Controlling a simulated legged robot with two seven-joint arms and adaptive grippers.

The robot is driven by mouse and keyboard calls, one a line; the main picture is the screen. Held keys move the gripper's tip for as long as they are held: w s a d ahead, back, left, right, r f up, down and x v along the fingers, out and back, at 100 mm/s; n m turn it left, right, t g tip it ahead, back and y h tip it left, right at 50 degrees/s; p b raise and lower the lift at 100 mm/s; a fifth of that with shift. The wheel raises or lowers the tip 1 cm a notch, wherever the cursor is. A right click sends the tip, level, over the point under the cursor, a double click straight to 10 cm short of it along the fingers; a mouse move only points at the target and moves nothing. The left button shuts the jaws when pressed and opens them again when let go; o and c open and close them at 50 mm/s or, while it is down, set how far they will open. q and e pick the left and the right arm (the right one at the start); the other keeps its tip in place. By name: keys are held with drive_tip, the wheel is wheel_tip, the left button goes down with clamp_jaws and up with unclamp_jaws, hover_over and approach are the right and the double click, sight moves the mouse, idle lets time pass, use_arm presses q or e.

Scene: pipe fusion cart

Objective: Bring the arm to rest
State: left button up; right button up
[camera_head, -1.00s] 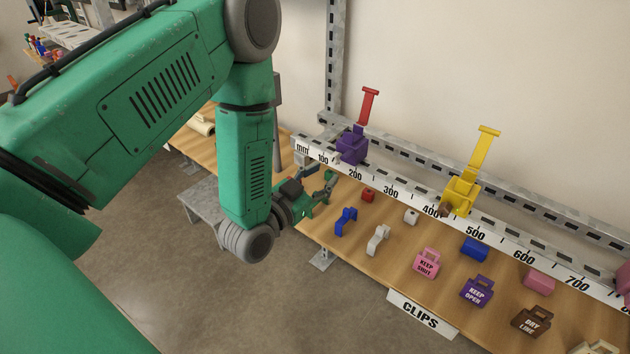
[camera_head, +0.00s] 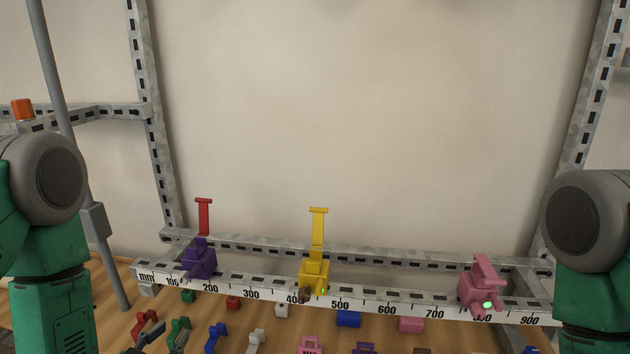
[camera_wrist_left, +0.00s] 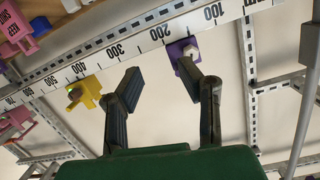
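My left arm stands at the left edge of the head view, and my left gripper (camera_head: 148,338) only just shows at the bottom, dark and partly cut off. In the left wrist view, my left gripper (camera_wrist_left: 160,70) has its two fingers apart with nothing held between them. Beyond the fingers is a purple block (camera_wrist_left: 180,50), apart from them as far as I can tell. My right arm (camera_head: 592,235) stands at the right edge of the head view, and its gripper is out of the picture.
A ruler rail (camera_head: 375,301) carries the purple block (camera_head: 200,262) with a red upright, a yellow block (camera_head: 314,275) and a pink block (camera_head: 480,285) with a green light. Several small coloured clips lie on the wooden bench (camera_head: 112,300) in front. A bare wall (camera_head: 350,120) stands behind.

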use_arm(q)
drive_tip(key=s+d+f+g+b, duration=0.2)
drive_tip(key=s+f+g, duration=0.35)
drive_tip(key=f, duration=0.55)
drive_tip(key=s+f+g+b, duration=0.1)
drive_tip(key=s+f+g, duration=0.2)
drive_tip(key=s, duration=0.4)
drive_tip(key=s+f+n+g+y, duration=0.1)
drive_tip(key=s+f+g, duration=0.2)
drive_tip(key=s, duration=0.4)
drive_tip(key=s+f+n+g+b, duration=0.1)
drive_tip(key=s+f+g, duration=0.3)
drive_tip(key=s, duration=0.2)
drive_tip(key=shift+s+d+b, duration=0.25)
drive_tip(key=shift+s+b, duration=0.05)
drive_tip(key=shift+s, duration=0.1)
drive_tip(key=shift+o, duration=0.5)
drive_tip(key=shift+w+f, duration=0.15)
